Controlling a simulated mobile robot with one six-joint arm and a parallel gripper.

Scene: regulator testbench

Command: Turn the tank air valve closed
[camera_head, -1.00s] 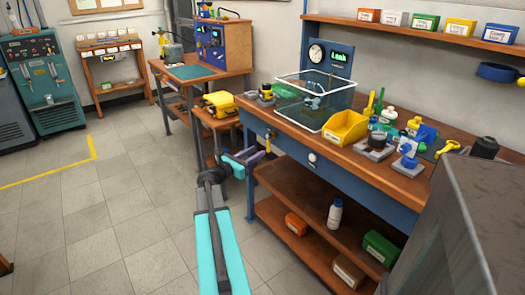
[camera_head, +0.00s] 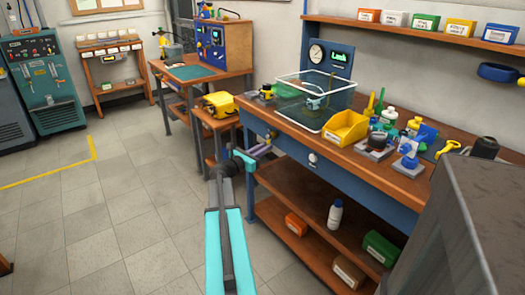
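I cannot tell whether the gripper touches the bench.
A yellow bin (camera_head: 345,128) and several fittings stand on the bench top (camera_head: 400,183). A white knob (camera_head: 312,158) sits on the bench front. A small side table with a yellow case (camera_head: 219,104) stands left of the bench. The floor at left is clear.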

